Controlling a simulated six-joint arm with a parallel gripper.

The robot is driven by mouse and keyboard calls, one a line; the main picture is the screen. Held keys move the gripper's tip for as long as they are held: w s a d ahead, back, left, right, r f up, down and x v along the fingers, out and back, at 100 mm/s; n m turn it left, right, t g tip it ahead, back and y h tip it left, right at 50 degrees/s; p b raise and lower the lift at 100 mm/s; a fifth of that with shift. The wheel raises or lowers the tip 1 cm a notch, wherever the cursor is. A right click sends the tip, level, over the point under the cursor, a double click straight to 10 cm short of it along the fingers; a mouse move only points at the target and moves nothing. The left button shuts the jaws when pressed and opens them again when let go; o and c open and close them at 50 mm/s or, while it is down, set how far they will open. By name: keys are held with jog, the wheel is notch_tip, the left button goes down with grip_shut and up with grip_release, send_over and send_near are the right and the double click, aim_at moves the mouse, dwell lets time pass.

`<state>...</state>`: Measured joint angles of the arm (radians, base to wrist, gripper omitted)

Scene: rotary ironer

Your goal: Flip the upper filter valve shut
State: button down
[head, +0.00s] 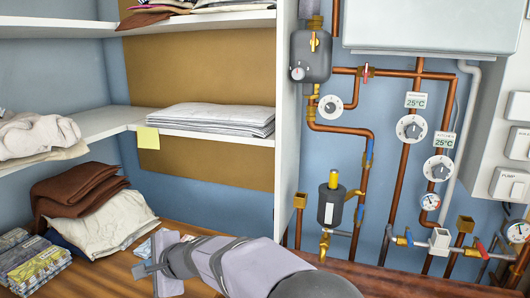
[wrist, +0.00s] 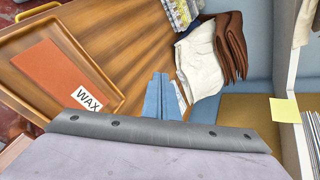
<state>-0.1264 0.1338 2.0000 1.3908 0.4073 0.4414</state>
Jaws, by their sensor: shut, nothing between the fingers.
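A dark filter canister (head: 331,205) with a yellow top hangs on the back wall, right of the shelf's side panel.
The white shelf panel (head: 287,120) stands between the shelves and the pipes. Folded cloths (head: 110,215) lie on the counter (head: 95,278). A tray (wrist: 18,60) with an orange WAX sheet (wrist: 62,75) shows in the wrist view. Gauges, dials and other valves crowd the right wall.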

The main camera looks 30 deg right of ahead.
jog(key=w+d+r+n+h+p, duration=0.1)
jog(key=d+r+n+h+p, duration=0.2)
jog(key=d, duration=0.7)
jog(key=w+d+r+n+t+h+p, duration=0.1)
jog(key=w+d+n+h+p, duration=0.15)
jog(key=d+h, duration=0.45)
jog(key=w+d+r+n+h+p, duration=0.15)
jog(key=d+p, duration=0.25)
jog(key=d, duration=0.8)
jog(key=s+d+r+n+h+p, duration=0.4)
jog(key=d+r+n, duration=0.3)
jog(key=d, duration=0.4)
jog(key=s+d+r+n+h+p, duration=0.4)
jog(key=s+d+r+n+h, duration=0.2)
jog(key=d+n, duration=0.3)
jog(key=shift+s+d+r+n+p, duration=0.4)
jog(key=shift+s+d, duration=0.25)
jog(key=shift+d, duration=0.5)
jog(key=shift+w+r, duration=0.1)
jog(key=p, duration=0.6)
send_near(369, 155)
jog(key=w+d+r, duration=0.1)
jog(key=w+d, duration=0.3)
jog(key=w, duration=0.1)
jog(key=shift+d+r, duration=0.2)
jog(key=shift+r, duration=0.15)
